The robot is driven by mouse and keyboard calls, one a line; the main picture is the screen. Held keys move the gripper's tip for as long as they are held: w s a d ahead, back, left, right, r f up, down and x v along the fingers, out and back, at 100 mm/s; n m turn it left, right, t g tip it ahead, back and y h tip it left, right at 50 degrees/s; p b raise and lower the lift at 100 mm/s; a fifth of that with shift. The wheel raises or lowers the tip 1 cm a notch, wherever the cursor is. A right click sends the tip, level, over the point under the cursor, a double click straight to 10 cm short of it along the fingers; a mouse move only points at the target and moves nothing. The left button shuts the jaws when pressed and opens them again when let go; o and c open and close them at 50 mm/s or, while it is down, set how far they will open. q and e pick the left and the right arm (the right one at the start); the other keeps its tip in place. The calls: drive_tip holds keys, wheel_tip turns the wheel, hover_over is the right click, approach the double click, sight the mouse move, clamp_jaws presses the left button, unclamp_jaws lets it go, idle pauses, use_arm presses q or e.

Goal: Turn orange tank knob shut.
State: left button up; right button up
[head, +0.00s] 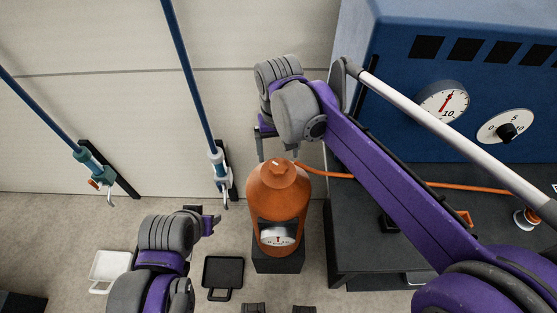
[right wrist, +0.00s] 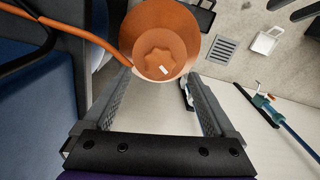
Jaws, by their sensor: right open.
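The orange tank (head: 262,199) stands upright on a dark block, with a dial window in its front. Its orange knob (head: 278,172) is on top and bears a small white mark. In the right wrist view the lobed knob (right wrist: 158,62) appears just beyond the fingertips, centred between them. My right gripper (head: 277,152) is open and empty, with its fingers pointing down behind and above the knob in the head view. It also shows in the right wrist view (right wrist: 156,80). My left gripper (head: 211,221) is left of the tank, apart from it; its jaw opening is unclear.
An orange hose (head: 440,184) runs from the tank top to the right, past a dark bench (head: 365,240) and blue cabinet (head: 400,85) with gauges. Two blue poles with hooks (head: 190,75) stand by the wall. A black tray (head: 223,272) and white tray (head: 108,266) lie on the floor.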

sight(278, 165)
drive_tip(key=shift+w+f, duration=0.15)
drive_tip(key=shift+f, duration=2.65)
drive_tip(key=c, duration=1.4)
drive_tip(key=shift+o, duration=0.2)
drive_tip(key=m+b, duration=0.1)
drive_tip(key=m, duration=0.3)
drive_tip(key=shift+m, duration=0.4)
drive_tip(key=m, duration=0.6)
